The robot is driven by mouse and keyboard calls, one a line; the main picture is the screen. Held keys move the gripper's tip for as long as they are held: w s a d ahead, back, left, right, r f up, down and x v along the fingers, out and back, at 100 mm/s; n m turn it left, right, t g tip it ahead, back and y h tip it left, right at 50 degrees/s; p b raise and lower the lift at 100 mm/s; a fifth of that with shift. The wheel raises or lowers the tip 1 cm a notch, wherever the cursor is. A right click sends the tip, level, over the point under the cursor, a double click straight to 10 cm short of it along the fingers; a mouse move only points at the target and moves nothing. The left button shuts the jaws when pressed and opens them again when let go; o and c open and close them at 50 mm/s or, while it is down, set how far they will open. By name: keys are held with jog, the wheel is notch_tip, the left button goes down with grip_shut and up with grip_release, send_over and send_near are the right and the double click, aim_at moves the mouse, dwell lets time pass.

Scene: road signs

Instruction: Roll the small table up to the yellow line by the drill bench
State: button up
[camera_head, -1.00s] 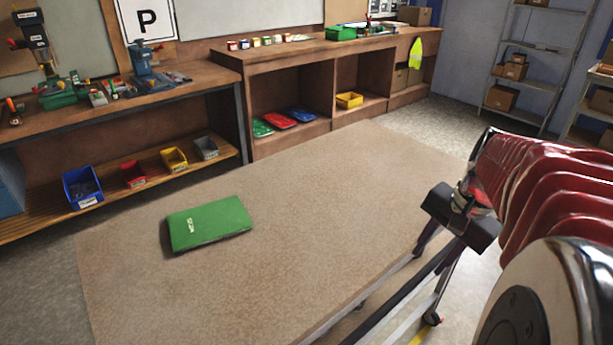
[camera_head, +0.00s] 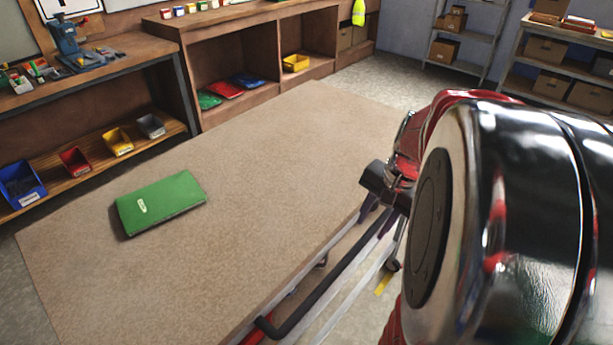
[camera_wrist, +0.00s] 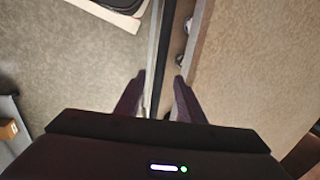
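The small table has a broad speckled brown top (camera_head: 235,215) across the middle of the head view. It also fills the right of the wrist view (camera_wrist: 265,50). A dark handle bar (camera_head: 330,275) runs along its right side, apart from the top's edge. My gripper (camera_head: 375,215) is at the handle's far part; in the wrist view its purple fingers (camera_wrist: 160,77) are apart, one on each side of the dark bar (camera_wrist: 160,50). A short piece of yellow line (camera_head: 383,283) shows on the floor right of the table.
A green book or case (camera_head: 160,203) lies on the tabletop. A low shelf with several small bins (camera_head: 118,141) and a cabinet (camera_head: 205,58) stand close behind the table. Shelving (camera_head: 560,65) with boxes stands at the back right. Grey floor (camera_head: 385,88) is clear beyond the table.

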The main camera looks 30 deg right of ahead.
aim_at(363, 239)
jog(key=f, duration=0.2)
jog(key=w+f, duration=0.1)
jog(key=f, duration=0.3)
jog(key=shift+w+a+f, duration=0.15)
jog(key=shift+a+f, duration=0.1)
jog(key=shift+f, duration=0.05)
jog(key=shift+c, duration=0.6)
grip_shut()
jog(key=shift+a, duration=0.1)
